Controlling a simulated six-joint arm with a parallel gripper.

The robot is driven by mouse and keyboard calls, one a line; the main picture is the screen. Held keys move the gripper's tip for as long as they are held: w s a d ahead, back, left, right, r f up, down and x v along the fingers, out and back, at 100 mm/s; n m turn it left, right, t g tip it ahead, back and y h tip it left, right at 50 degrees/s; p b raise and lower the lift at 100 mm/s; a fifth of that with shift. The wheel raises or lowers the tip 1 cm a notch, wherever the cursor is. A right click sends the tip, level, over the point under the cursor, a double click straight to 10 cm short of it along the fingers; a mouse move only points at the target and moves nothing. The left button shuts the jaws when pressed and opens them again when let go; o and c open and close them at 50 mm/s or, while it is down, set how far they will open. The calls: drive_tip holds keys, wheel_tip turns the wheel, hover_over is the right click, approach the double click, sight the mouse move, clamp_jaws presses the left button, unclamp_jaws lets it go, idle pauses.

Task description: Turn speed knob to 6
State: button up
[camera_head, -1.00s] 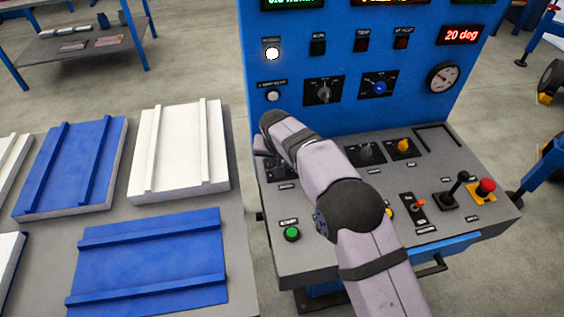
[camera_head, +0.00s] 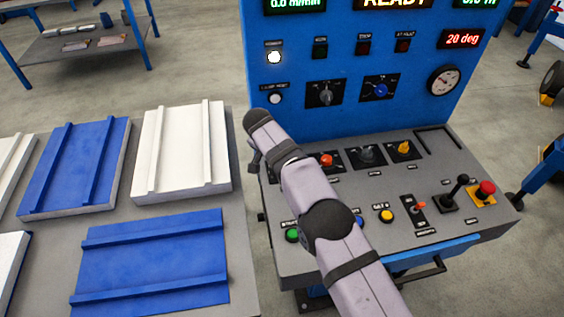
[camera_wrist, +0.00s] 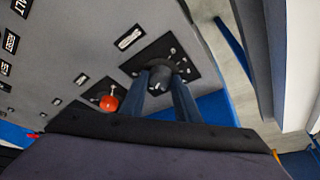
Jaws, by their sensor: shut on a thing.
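The pointer and numbers cannot be read. A light label (camera_wrist: 129,38) beside the plate is too blurred to read. In the head view my arm hides the knob and most of my gripper. The speed display (camera_head: 297,4) at the top left reads 0.0 m/min.
A red knob (camera_wrist: 109,103) is close to my gripper. A table (camera_head: 243,240) with blue and white panels stands left. The upright blue panel (camera_head: 330,122) rises behind.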

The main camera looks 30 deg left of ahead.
idle(0.3)
drive_tip(key=o, duration=1)
drive_tip(key=shift+b+v, duration=0.85)
drive_tip(key=shift+v, duration=2.85)
